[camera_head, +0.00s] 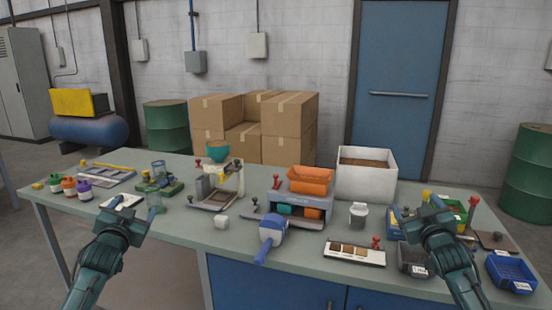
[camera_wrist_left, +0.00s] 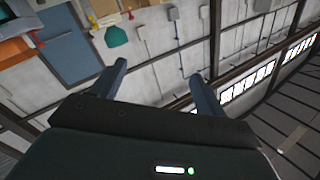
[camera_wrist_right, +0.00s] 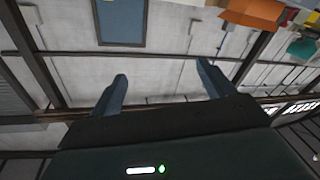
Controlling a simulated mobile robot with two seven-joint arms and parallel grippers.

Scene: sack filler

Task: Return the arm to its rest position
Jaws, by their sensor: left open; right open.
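My left gripper (camera_head: 128,211) is raised at the left front of the workbench (camera_head: 185,240). Its two fingers stand apart with nothing between them, as the left wrist view (camera_wrist_left: 157,74) shows. My right gripper (camera_head: 428,205) is raised at the right front, in front of the blue and green bins. Its fingers are also apart and empty in the right wrist view (camera_wrist_right: 163,72). Both wrist cameras look out at the wall and ceiling. The right gripper and forearm hide part of the bins behind them.
A blue scoop (camera_head: 270,231), a white cup (camera_head: 358,213) and a sample tray (camera_head: 354,253) are on the bench between my arms. An orange-hopper machine (camera_head: 312,180) and a white box (camera_head: 365,183) stand behind. A blue bin (camera_head: 511,272) sits at the right edge. Bottles (camera_head: 69,186) stand far left.

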